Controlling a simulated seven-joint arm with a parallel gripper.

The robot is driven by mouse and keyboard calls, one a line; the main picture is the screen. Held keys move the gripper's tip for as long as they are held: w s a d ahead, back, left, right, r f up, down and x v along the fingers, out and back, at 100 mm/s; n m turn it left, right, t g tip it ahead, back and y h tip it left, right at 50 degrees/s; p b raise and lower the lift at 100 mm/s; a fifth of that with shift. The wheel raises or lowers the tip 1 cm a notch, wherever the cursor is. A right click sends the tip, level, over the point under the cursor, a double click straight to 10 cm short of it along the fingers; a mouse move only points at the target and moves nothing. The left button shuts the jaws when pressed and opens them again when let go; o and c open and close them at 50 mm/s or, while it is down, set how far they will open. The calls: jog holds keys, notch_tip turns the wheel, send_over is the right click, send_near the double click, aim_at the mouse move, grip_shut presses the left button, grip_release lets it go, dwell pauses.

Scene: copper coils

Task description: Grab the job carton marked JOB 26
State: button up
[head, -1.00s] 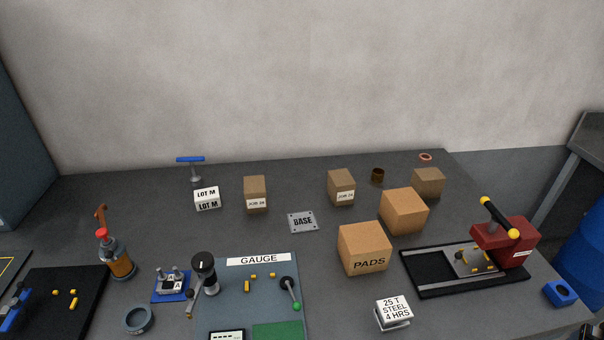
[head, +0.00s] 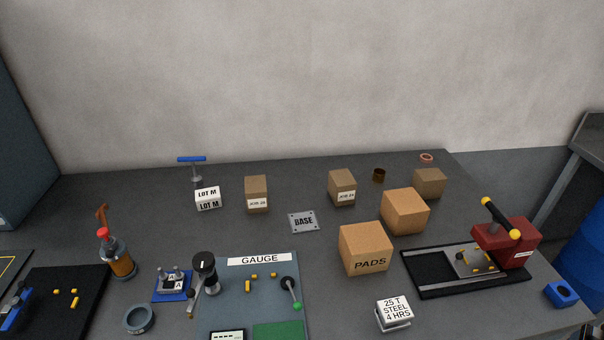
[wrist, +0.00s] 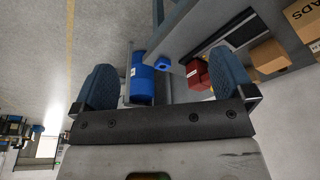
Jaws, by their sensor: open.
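Two small brown cartons with white JOB labels stand upright toward the back of the bench in the head view. One carton (head: 256,190) is left of centre, beside the white LOT M block. The other carton (head: 342,184) is right of centre. The label numbers are too small to read surely, so I cannot tell which is JOB 26. My gripper (wrist: 170,88) shows only in the wrist view, with its two blue-padded fingers wide apart and nothing between them. It is away from both cartons, which are not in the wrist view.
The PADS box (head: 366,249) and another larger box (head: 405,210) stand right of the cartons. A BASE plate (head: 303,221) lies between and in front of the JOB cartons. The LOT M block (head: 208,198) is left. A red press (head: 505,246) stands at right, a gauge mat (head: 225,300) in front.

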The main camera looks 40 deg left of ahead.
aim_at(257, 194)
jog(key=w+a+n+t+y, duration=0.3)
jog(key=w+a+n, duration=0.1)
jog(key=w+a, duration=1.25)
jog(key=w+a+f+n+t+y, duration=0.1)
jog(key=w+a, duration=0.3)
jog(key=a, duration=0.6)
jog(key=w+a+f+n+t+y, duration=0.15)
jog(key=w+a, duration=0.25)
jog(key=a, duration=0.6)
jog(key=s+a+f+n+t+y, duration=0.1)
jog(key=a+f+y, duration=0.15)
jog(key=a, duration=0.95)
jog(key=a+f+n+y, duration=0.1)
jog(key=a+f, duration=0.2)
jog(key=a, duration=0.9)
jog(key=s+a+f+n+y, duration=0.1)
jog(key=s+a+f, duration=0.9)
jog(key=a, duration=0.4)
jog(key=shift+s+a+f, duration=0.15)
jog(key=shift+s+f, duration=0.15)
jog(key=shift+s, duration=0.1)
